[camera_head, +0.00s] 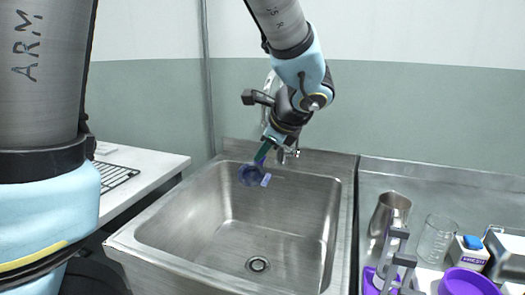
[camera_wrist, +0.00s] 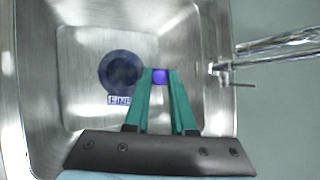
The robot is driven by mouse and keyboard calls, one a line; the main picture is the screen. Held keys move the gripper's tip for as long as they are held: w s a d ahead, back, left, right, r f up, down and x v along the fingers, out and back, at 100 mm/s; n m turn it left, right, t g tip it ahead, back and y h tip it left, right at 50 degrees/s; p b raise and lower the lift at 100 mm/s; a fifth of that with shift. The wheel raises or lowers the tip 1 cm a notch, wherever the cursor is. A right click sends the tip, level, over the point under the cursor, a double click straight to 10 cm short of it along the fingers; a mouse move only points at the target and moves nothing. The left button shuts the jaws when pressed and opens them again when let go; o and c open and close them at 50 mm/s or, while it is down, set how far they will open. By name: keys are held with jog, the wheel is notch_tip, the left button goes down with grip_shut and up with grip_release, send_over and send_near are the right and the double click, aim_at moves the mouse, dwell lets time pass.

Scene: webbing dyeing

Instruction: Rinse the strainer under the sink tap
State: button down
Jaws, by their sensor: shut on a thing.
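The strainer (camera_head: 250,175) is blue and round, with a small pale label, and hangs over the back part of the steel sink (camera_head: 200,225). In the wrist view the strainer (camera_wrist: 120,72) shows beyond the fingertips, with a label reading "FINE". My gripper (camera_head: 265,151) has green fingers, shut on the strainer's blue handle; the grip also shows in the wrist view (camera_wrist: 160,77). The tap (camera_head: 284,154) stands at the sink's back edge, partly hidden behind my arm. In the wrist view the tap (camera_wrist: 270,45) is right of the strainer. I cannot make out running water.
The sink's drain (camera_head: 257,264) is uncovered and the basin is empty. A white table (camera_head: 150,163) with a black rack (camera_head: 116,176) is at left.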

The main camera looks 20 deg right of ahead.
jog(key=w+d+f+p, duration=0.2)
jog(key=w+d, duration=0.3)
jog(key=w, duration=0.7)
jog(key=shift+w+d+f, duration=0.15)
jog(key=shift+w+f, duration=0.2)
jog(key=shift+w, duration=0.05)
jog(key=shift+d, duration=0.1)
dwell(0.6)
jog(key=shift+s+d+p, duration=0.25)
jog(key=shift+d+p, duration=0.05)
jog(key=shift+d, duration=0.15)
jog(key=shift+s, duration=0.1)
jog(key=s+a+b, duration=0.3)
jog(key=s, duration=0.4)
dwell(0.6)
jog(key=shift+s, duration=0.15)
dwell(1.0)
